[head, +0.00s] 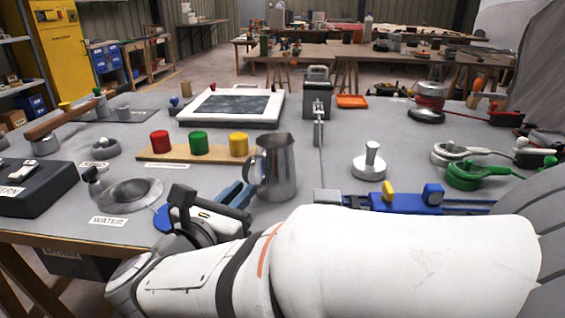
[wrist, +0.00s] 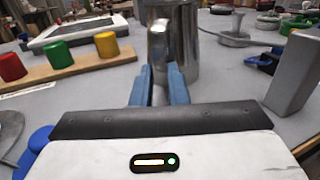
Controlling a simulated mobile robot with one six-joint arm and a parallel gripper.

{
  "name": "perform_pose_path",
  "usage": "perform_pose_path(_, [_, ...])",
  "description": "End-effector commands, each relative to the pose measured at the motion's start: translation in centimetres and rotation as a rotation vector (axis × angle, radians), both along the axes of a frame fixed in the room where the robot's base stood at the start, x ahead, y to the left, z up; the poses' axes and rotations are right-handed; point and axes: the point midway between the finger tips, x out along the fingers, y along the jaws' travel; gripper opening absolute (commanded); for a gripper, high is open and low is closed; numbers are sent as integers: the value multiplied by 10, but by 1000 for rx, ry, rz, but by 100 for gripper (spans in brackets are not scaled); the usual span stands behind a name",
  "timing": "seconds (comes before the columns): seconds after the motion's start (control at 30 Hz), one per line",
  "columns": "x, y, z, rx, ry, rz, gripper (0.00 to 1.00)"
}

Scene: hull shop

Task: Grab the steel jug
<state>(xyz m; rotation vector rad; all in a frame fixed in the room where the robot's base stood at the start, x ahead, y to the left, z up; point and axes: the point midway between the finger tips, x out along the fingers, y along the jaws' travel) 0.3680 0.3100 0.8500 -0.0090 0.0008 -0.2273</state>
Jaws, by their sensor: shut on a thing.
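The steel jug (head: 276,168) stands upright on the grey workbench in the head view, with its handle toward the left. In the wrist view the jug (wrist: 182,38) is straight ahead, its handle (wrist: 158,48) facing me. My gripper (head: 240,192) has blue fingers and reaches the jug from the front left. In the wrist view my gripper (wrist: 160,80) has its fingertips on either side of the lower handle, shut on it. The jug's base is partly hidden by the fingers in the wrist view.
A wooden strip with red (head: 160,142), green (head: 198,143) and yellow (head: 239,144) knobs lies behind left. A metal basin (head: 130,192) is at the left. A blue rail device (head: 400,201) and a grey metal knob (head: 369,163) stand to the right. A framed dark panel (head: 232,106) lies farther back.

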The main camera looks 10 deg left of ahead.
Motion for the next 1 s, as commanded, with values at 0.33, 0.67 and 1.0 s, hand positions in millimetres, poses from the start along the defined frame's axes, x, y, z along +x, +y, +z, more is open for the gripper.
perform_pose_path(0.33, [0, 1, 0, 1, -1, 1, 0])
perform_pose_path(0.67, [-1, 1, 7, 2, -1, 2, 0])
perform_pose_path(1.0, [-1, 1, 37, 4, -2, 3, 0])
